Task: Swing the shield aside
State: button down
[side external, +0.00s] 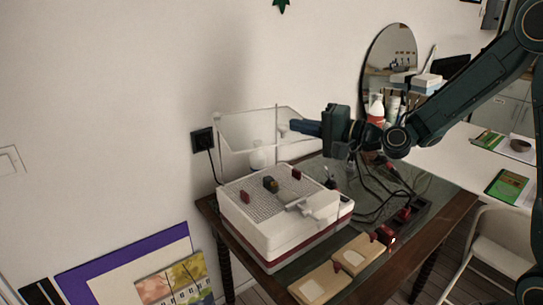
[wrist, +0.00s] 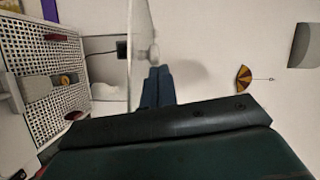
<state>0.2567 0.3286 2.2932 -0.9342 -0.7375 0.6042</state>
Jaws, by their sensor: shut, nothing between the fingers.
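The clear shield (side external: 247,133) with a pale frame stands raised behind the white box (side external: 262,232) with a perforated top. In the wrist view the shield (wrist: 141,35) shows nearly edge-on, a thin see-through pane with a pale knob (wrist: 153,52). My gripper (side external: 293,126) is at the right end of the shield, its blue fingers level and pointing left at a small pale knob. In the wrist view the fingers (wrist: 158,72) are together and empty, with their tips close to the knob. I cannot tell whether they touch it.
The perforated top (wrist: 40,65) carries dark red and dark blocks. Tan pads (side external: 335,272), cables (side external: 380,195) and a power strip (side external: 405,217) lie on the dark table (side external: 445,207). A wall socket (side external: 203,140) and round mirror (side external: 390,62) are behind.

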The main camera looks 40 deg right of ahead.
jog(key=shift+s+a+m+t+h, duration=0.1)
jog(key=shift+s+a+m+h, duration=0.2)
jog(key=shift+a, duration=0.65)
jog(key=shift+s+a+m+t+h, duration=0.1)
jog(key=shift+s+a+m+h, duration=0.2)
jog(key=shift+a, duration=0.7)
jog(key=shift+s+a+m+t+h, duration=0.15)
jog(key=shift+a+h, duration=0.25)
jog(key=shift+a, duration=0.65)
jog(key=s+d+r, duration=0.1)
jog(key=s+r, duration=0.3)
jog(key=r, duration=0.3)
jog(key=shift+s+d+r, duration=0.15)
jog(key=shift+s, duration=0.25)
